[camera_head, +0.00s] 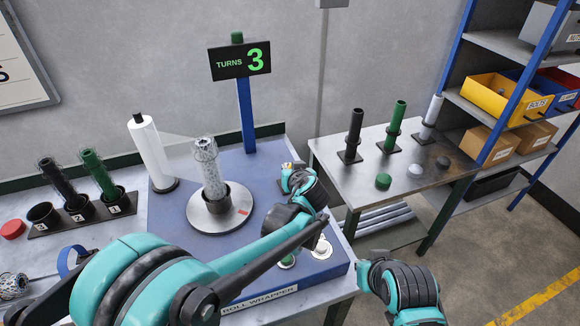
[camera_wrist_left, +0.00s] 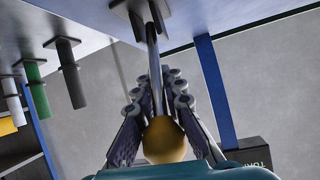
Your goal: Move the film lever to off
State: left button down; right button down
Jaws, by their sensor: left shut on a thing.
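The film lever has a metal rod (camera_wrist_left: 152,45) rising from a dark base plate and an orange-yellow ball knob (camera_wrist_left: 165,142), seen in the left wrist view. My left gripper is shut on the lever, with the rod running between its two fingers (camera_wrist_left: 159,82) and the knob near the palm. In the head view the left gripper (camera_head: 291,174) is at the right rear edge of the blue roll wrapper (camera_head: 172,256), and hides most of the lever. The lever's off marking cannot be read. My right gripper does not show; only part of my right arm shows at lower right.
A mesh-wrapped roll (camera_head: 209,170) stands on the grey turntable (camera_head: 203,216), with film leading to the white film roll (camera_head: 150,150). A sign (camera_head: 240,61) reads TURNS 3. A side table (camera_head: 350,175) with several posts stands to the right, before a shelf rack.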

pick_arm(q)
jog(key=w+g+p, duration=0.1)
jog(key=p, duration=0.1)
jog(key=w+g+h+p, duration=0.1)
jog(key=g+p, duration=0.1)
jog(key=w+a+g+p, duration=0.1)
jog(key=p, duration=0.1)
jog(key=shift+w+r+g+h, duration=0.1)
jog(key=shift+r+g+h, duration=0.2)
jog(key=shift+g, duration=0.1)
jog(key=shift+w+a+f+g+p, duration=0.2)
jog(key=shift+w+g+p, duration=0.35)
jog(key=shift+g, duration=0.35)
jog(key=shift+w+a+f+n+g+h+p, duration=0.1)
jog(key=shift+w+f+n+g+h+p, duration=0.2)
jog(key=shift+g+h+p, duration=0.4)
jog(key=g, duration=0.1)
jog(key=w+f+g, duration=0.1)
jog(key=g, duration=0.1)
jog(key=shift+a+f+p, duration=0.1)
jog(key=shift+a+p, duration=0.05)
jog(key=shift+p, duration=0.25)
jog(key=shift+w+f, duration=0.1)
jog(key=shift+f, duration=0.05)
jog(key=shift+w+a+f, duration=0.1)
jog(key=shift+f, duration=0.1)
